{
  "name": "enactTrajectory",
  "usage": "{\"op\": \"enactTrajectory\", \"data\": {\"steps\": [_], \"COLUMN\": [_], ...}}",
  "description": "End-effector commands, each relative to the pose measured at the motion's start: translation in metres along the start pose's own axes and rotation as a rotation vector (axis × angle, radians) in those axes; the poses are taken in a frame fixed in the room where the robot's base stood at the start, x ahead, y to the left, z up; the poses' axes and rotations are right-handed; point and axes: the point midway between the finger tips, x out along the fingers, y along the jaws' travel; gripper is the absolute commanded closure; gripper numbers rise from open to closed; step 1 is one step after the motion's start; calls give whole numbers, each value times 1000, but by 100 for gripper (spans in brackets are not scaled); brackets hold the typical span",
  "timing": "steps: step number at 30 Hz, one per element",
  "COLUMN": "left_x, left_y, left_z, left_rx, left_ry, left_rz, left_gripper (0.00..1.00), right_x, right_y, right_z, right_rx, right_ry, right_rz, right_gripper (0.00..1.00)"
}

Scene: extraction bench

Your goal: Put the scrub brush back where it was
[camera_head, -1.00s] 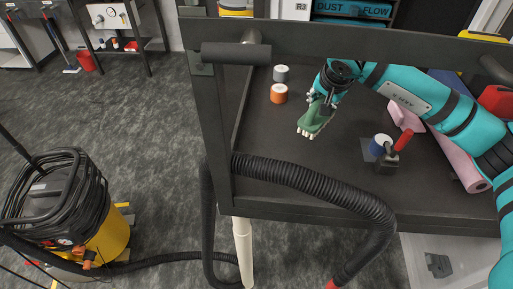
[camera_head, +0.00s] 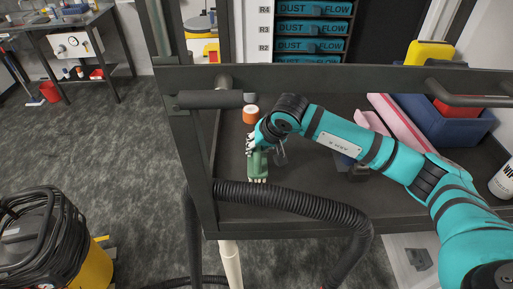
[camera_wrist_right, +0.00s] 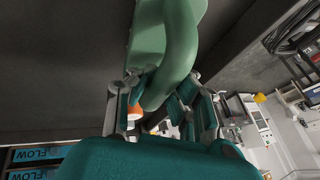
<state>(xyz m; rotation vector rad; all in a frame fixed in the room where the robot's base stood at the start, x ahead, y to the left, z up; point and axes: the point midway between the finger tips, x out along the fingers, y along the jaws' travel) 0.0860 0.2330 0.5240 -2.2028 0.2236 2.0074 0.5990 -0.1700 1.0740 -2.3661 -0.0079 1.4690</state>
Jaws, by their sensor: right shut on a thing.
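The green scrub brush (camera_head: 258,166) has pale bristles pointing down. It is over the left part of the dark cart top (camera_head: 232,150), close behind the black hose. I cannot tell whether its bristles touch the surface. My right gripper (camera_head: 261,144) is shut on the brush from above. In the right wrist view the green handle (camera_wrist_right: 182,60) runs between the fingers of my right gripper (camera_wrist_right: 160,95). My left gripper is not in view.
An orange-and-white roll (camera_head: 251,115) stands behind the brush. The ribbed black hose (camera_head: 295,199) crosses the cart's front edge. A pink roll (camera_head: 398,125), a blue bin (camera_head: 455,126) and a white bottle (camera_head: 503,180) are at the right. My right arm hides the cart's middle.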

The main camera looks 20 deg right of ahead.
Motion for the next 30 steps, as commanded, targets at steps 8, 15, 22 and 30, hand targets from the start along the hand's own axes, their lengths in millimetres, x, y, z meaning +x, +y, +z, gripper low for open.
{"op": "enactTrajectory", "data": {"steps": [8,15,22,30], "left_x": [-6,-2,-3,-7], "left_y": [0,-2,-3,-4], "left_z": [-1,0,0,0], "left_rx": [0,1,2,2], "left_ry": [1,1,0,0], "left_rz": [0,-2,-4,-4], "left_gripper": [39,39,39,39], "right_x": [12,14,14,10], "right_y": [4,5,5,4], "right_z": [5,6,6,5], "right_rx": [0,0,1,1], "right_ry": [2,1,1,1], "right_rz": [-1,0,0,0], "right_gripper": [100,85,63,63]}}
